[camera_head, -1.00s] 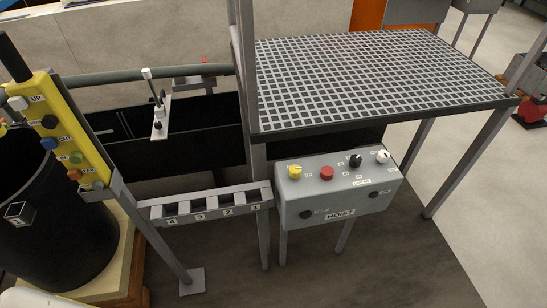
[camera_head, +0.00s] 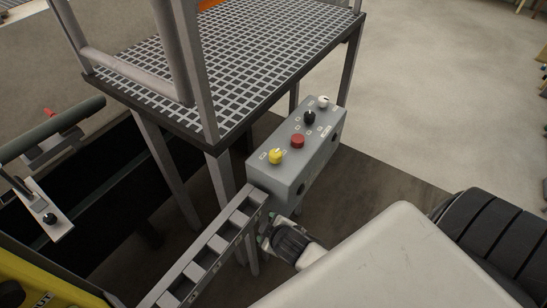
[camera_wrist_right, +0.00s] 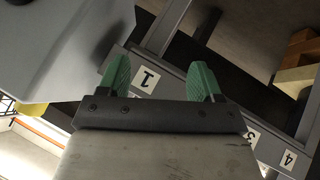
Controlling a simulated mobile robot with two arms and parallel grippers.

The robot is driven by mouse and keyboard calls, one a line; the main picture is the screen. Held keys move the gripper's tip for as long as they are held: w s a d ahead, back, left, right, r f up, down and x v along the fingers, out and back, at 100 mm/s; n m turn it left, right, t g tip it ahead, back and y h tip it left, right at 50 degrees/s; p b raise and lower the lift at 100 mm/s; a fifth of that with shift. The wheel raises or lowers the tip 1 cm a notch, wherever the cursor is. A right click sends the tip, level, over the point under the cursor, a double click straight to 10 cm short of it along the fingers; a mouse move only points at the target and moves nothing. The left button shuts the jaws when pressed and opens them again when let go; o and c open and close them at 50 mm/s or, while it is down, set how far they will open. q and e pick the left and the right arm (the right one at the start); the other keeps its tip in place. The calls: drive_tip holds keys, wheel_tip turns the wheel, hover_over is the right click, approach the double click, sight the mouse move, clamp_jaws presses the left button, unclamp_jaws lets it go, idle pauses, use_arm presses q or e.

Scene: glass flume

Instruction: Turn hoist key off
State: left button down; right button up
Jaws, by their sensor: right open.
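The grey hoist control box (camera_head: 290,178) stands at the middle of the head view, with a yellow knob (camera_head: 276,156), a red button (camera_head: 297,141), a black knob (camera_head: 309,117) and a white knob (camera_head: 323,102) on top. I cannot tell which part is the hoist key. Its front face is seen steeply and its fittings are unclear. My right gripper (camera_head: 267,228) is below the box's near end, beside the rack. In the right wrist view its green fingers (camera_wrist_right: 160,80) are apart and empty. The box (camera_wrist_right: 65,45) and yellow knob (camera_wrist_right: 30,110) are at left there.
A numbered slotted rack (camera_head: 210,255) runs beside the gripper; its label 1 (camera_wrist_right: 146,79) shows between the fingers in the wrist view. A grating platform (camera_head: 240,75) with grey posts stands behind the box. Open floor (camera_head: 440,90) lies to the right.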

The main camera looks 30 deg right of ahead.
drive_tip(key=w+a+r+n+t+y+b, duration=0.1)
drive_tip(key=w+r+n+t, duration=0.25)
drive_tip(key=r, duration=0.85)
drive_tip(key=w+a+r+n+t+b, duration=0.1)
drive_tip(key=w+a+r+n+t, duration=0.3)
drive_tip(key=r, duration=0.8)
drive_tip(key=w+a+r+n+g+y, duration=0.1)
drive_tip(key=a+r+n+y, duration=0.3)
drive_tip(key=n+y, duration=0.6)
drive_tip(key=w+a+r+n+g+y, duration=0.15)
drive_tip(key=a+r+n+y, duration=0.45)
drive_tip(key=n, duration=0.8)
drive_tip(key=n+g+h, duration=1.4)
drive_tip(key=n+h, duration=0.2)
drive_tip(key=n, duration=0.2)
hover_over(275, 153)
wheel_tip(275, 153, down, 11)
wheel_tip(275, 153, down, 10)
drive_tip(key=shift+f+p, duration=0.1)
drive_tip(key=shift+p, duration=0.95)
